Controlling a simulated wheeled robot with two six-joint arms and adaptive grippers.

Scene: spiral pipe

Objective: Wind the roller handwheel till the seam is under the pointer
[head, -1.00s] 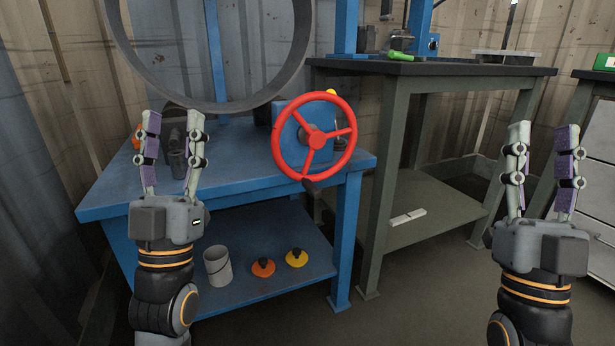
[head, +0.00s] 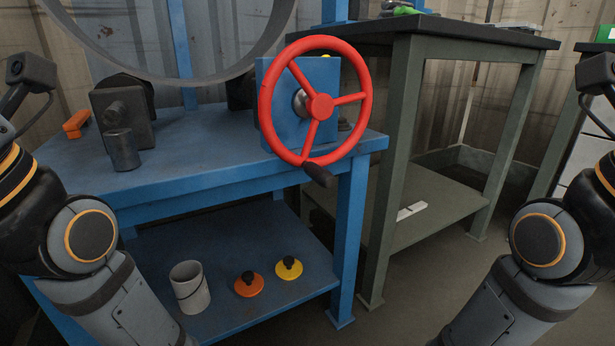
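The red roller handwheel (head: 267,105) stands at the front right corner of the blue bench, mounted on a blue block (head: 328,75). It has three spokes, a red hub, and a black crank handle (head: 320,174) at its lower rim. The large grey pipe ring (head: 250,55) rises behind it at the upper left, cut off by the top edge. I cannot make out the seam or the pointer. Only the arm links show at the left and right edges. Both grippers are out of view, and nothing is seen touching the wheel.
The blue bench (head: 200,180) carries a dark roller block (head: 125,110), a grey cylinder (head: 122,150) and an orange piece (head: 76,124). Its lower shelf holds a grey cup (head: 189,287), an orange knob (head: 248,285) and a yellow knob (head: 288,268). A dark-topped table (head: 450,35) stands right of the wheel.

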